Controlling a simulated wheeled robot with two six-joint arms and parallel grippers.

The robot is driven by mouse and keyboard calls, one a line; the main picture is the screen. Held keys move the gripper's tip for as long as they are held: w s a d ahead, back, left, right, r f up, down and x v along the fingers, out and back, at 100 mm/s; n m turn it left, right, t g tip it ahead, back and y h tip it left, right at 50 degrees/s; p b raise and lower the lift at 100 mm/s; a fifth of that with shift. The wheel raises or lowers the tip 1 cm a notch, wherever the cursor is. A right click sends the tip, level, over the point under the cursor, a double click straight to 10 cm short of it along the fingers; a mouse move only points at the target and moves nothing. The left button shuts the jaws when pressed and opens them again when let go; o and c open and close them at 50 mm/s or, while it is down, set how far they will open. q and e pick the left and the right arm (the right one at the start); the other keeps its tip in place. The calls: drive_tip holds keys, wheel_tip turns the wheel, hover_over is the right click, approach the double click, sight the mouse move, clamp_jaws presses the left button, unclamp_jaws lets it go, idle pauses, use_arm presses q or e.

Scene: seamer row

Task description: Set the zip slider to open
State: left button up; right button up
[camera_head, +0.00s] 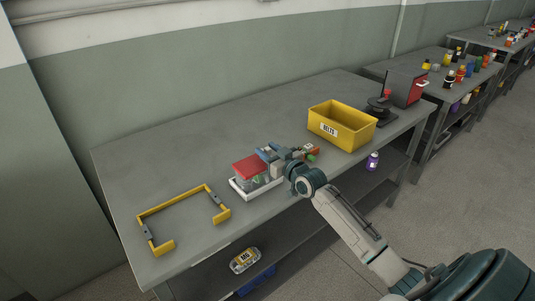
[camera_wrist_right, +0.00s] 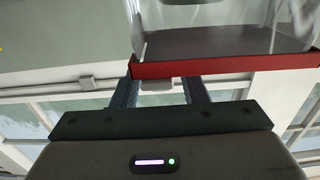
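A clear bag or case with a red top (camera_head: 250,166) sits in a white tray (camera_head: 243,191) at the front of the near table. In the right wrist view its clear wall (camera_wrist_right: 225,25) meets a red strip (camera_wrist_right: 235,68). A small pale grey piece, probably the zip slider (camera_wrist_right: 156,84), hangs under the strip's left part. My right gripper (camera_head: 270,155) is at the right side of the red top. In the wrist view its two dark fingers stand apart on either side of the grey piece; whether they touch it I cannot tell. My left gripper is not in view.
A yellow bin (camera_head: 358,129) marked BELTS stands to the right, with a dark machine (camera_head: 405,89) beyond it. A yellow bracket-shaped frame (camera_head: 175,200) lies at the left. Small orange and green items (camera_head: 311,153) lie right of my gripper. The table's back left is clear.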

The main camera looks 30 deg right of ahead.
drive_tip(key=shift+w, duration=0.25)
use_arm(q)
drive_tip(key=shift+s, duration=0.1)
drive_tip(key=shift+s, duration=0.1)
